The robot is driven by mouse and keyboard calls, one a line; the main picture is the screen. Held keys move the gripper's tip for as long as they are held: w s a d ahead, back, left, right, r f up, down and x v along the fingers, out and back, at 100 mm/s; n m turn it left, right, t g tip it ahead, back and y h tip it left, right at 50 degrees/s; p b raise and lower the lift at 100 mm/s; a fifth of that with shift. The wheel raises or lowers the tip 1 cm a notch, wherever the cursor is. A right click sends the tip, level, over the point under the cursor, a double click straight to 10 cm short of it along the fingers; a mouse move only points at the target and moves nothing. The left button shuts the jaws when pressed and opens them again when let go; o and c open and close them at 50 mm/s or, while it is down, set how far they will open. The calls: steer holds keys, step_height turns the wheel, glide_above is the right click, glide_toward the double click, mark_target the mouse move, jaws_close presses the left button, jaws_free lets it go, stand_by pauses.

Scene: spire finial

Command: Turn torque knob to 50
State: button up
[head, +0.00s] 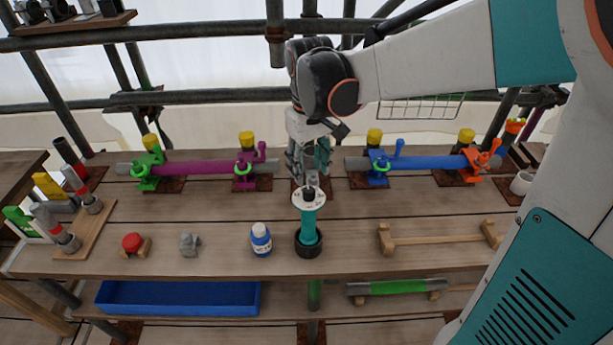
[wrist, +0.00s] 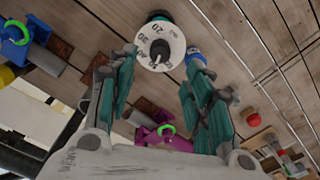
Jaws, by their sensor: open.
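The torque knob is a dark knob (head: 309,190) at the centre of a white numbered dial (head: 300,200) on top of an upright teal cylinder (head: 309,227). The cylinder stands in a black round holder (head: 299,246) on the bench. The wrist view also shows the dark knob (wrist: 160,49) and the white dial (wrist: 172,38); a 20 and a 30 can be made out, but the setting cannot be read surely. My gripper (head: 310,174) is open and empty, just behind and above the dial in the head view. In the wrist view its teal fingers (wrist: 157,80) are spread, with the knob beyond their tips.
A blue-and-white bottle (head: 261,239) stands close left of the cylinder. A wooden rack (head: 440,238) lies to the right. Behind are a purple tube (head: 200,167) and a blue tube (head: 430,162) in clamps. A grey part (head: 189,243) and a red-topped part (head: 132,243) sit at left.

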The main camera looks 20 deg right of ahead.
steer(key=shift+s+r, duration=0.1)
steer(key=shift+r, duration=2.1)
steer(key=m+t+b, duration=0.2)
steer(key=t+b, duration=0.5)
glide_toward(309, 190)
steer(key=s+f, duration=0.3)
steer(key=s, duration=0.6)
